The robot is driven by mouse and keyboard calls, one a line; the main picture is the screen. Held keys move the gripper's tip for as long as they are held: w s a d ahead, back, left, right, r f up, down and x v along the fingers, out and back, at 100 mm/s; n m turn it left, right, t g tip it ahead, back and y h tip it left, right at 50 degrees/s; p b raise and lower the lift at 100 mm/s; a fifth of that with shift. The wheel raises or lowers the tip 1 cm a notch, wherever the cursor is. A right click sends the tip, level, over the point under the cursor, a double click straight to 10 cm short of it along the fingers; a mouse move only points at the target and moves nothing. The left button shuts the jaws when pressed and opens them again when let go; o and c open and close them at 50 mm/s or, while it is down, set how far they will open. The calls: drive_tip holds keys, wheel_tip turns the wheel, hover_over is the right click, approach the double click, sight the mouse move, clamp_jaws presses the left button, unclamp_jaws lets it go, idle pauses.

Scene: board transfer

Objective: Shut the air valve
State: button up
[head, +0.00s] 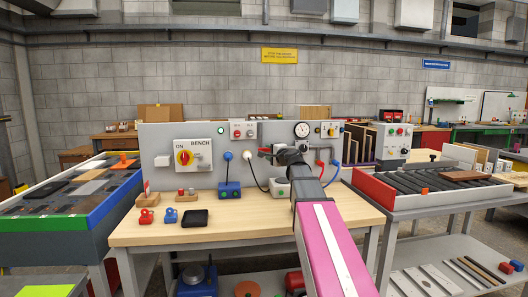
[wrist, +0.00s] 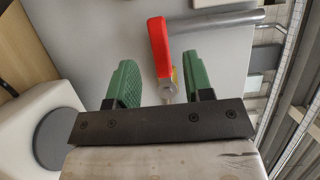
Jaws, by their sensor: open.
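The air valve's red lever (wrist: 159,48) shows in the wrist view, with a brass-coloured part (wrist: 174,76) beside it and a grey pipe (wrist: 215,22) running off to the right. My gripper (wrist: 160,78) is open, with its green fingers on either side of the lever's near end. Gaps show between the lever and both fingers, so nothing is gripped. In the head view my gripper (head: 284,150) is in front of the grey panel, below a round gauge (head: 302,129). A bit of red (head: 265,150) shows to its left; my gripper hides most of the valve there.
A pale box (head: 278,188) stands below my gripper. Red and blue padlocks and a black item lie on the bench (head: 140,233); its front is mostly clear.

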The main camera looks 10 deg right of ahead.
sight(265, 150)
drive_tip(key=x, duration=0.5)
drive_tip(key=shift+w+a, duration=0.1)
drive_tip(key=shift+w, duration=0.1)
clamp_jaws()
